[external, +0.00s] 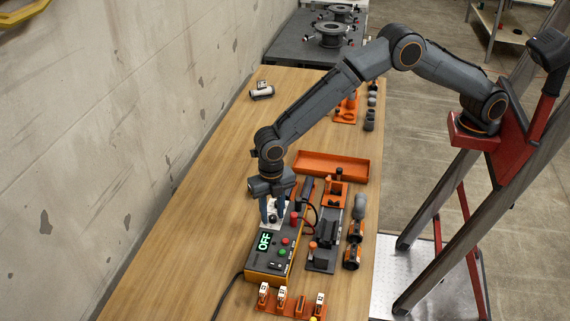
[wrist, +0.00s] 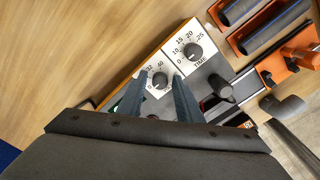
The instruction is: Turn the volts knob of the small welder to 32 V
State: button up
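The small welder (external: 266,262) is a grey box with orange edges on the bench, its display reading OFF in green. Its volts knob (wrist: 159,79) is a dark round knob on a white dial; the numbers 32 and 40 show. A second knob marked TIME (wrist: 193,52) sits beside it on another white dial. My gripper (external: 272,220) points down over the dial end of the welder. In the wrist view its two fingers (wrist: 160,75) are apart, one on each side of the volts knob, with gaps visible. The knob's pointer direction is too small to tell.
Red and green buttons (external: 283,247) are on the welder's top. An orange tray (external: 330,165) lies behind, and a dark fixture (external: 322,240) stands to the right. Several fuse-like parts in an orange rack (external: 290,303) are in front. The bench (external: 190,210) is clear at left.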

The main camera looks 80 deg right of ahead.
grip_shut()
jog(key=shift+m, duration=0.5)
jog(key=m+b, duration=0.2)
jog(key=shift+m, duration=0.4)
jog(key=m+b, duration=0.1)
jog(key=m, duration=0.2)
jog(key=shift+m, duration=0.4)
jog(key=m+b, duration=0.1)
jog(key=m, duration=0.4)
jog(key=shift+s, duration=0.1)
jog(key=m, duration=0.5)
jog(key=shift+m, duration=0.3)
